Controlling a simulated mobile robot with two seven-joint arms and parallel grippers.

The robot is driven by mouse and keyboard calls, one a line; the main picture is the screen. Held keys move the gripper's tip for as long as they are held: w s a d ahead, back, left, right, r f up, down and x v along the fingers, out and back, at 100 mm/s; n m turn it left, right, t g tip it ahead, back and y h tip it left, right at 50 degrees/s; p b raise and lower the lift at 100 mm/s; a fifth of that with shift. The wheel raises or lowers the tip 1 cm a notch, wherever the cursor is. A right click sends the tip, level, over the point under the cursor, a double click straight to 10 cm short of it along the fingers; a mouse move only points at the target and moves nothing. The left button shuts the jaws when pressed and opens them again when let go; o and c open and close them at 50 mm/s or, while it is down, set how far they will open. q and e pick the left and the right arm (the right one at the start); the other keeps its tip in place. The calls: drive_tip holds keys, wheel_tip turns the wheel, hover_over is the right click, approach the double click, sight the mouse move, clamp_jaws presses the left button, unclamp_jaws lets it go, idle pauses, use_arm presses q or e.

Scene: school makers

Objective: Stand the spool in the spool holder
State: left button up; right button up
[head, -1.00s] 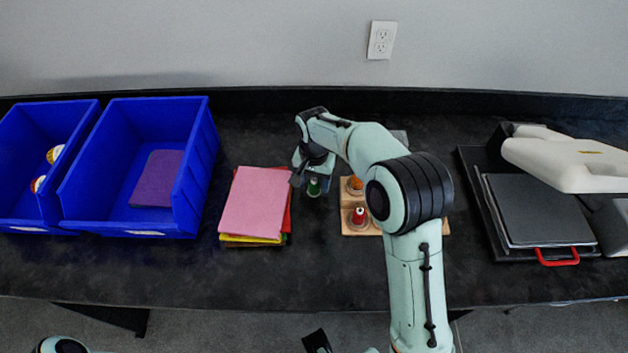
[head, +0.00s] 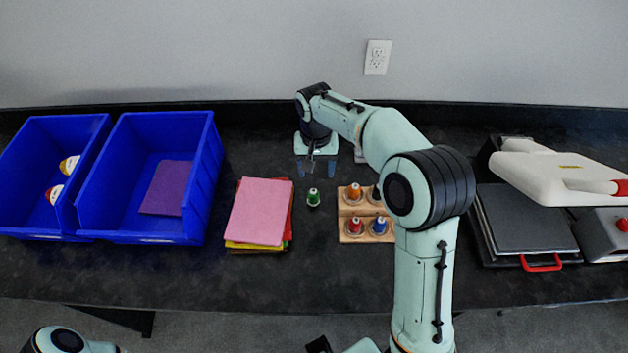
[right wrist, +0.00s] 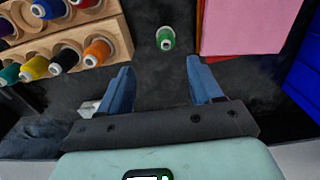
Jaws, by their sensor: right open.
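A green spool (head: 313,197) stands upright on the black counter, between the paper stack and the wooden spool holder (head: 342,232). The spool also shows in the right wrist view (right wrist: 166,39), beyond the fingertips. The holder (right wrist: 122,32) carries several coloured spools in two rows; my right arm hides its right part in the head view, and the wrist view cuts it off. My right gripper (head: 316,170) is open and empty, behind the green spool and apart from it. Its two blue-grey fingers also show in the right wrist view (right wrist: 160,78). My left gripper is not visible.
A stack of coloured sheets (head: 259,212), pink on top, lies left of the spool. Two blue bins (head: 137,237) (head: 40,232) stand farther left. A heat press (head: 527,218) is at the right. The counter in front of the spool is clear.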

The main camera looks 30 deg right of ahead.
sight(313, 190)
drive_tip(key=f+n, duration=0.1)
drive_tip(key=f, duration=0.1)
drive_tip(key=f+n+p, duration=0.1)
drive_tip(key=f, duration=0.1)
drive_tip(key=f+n+p, duration=0.1)
drive_tip(key=f, duration=0.1)
drive_tip(key=shift+w+f+n, duration=0.3)
drive_tip(key=shift+w+f+p, duration=0.1)
drive_tip(key=shift+f+p, duration=0.2)
drive_tip(key=shift+f, duration=0.2)
drive_tip(key=f, duration=0.3)
drive_tip(key=shift+a+f, duration=0.2)
drive_tip(key=shift+f, duration=0.55)
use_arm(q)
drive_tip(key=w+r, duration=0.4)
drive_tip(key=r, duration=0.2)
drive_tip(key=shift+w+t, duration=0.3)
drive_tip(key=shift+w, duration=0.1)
use_arm(e)
clamp_jaws()
drive_tip(key=shift+r, duration=0.15)
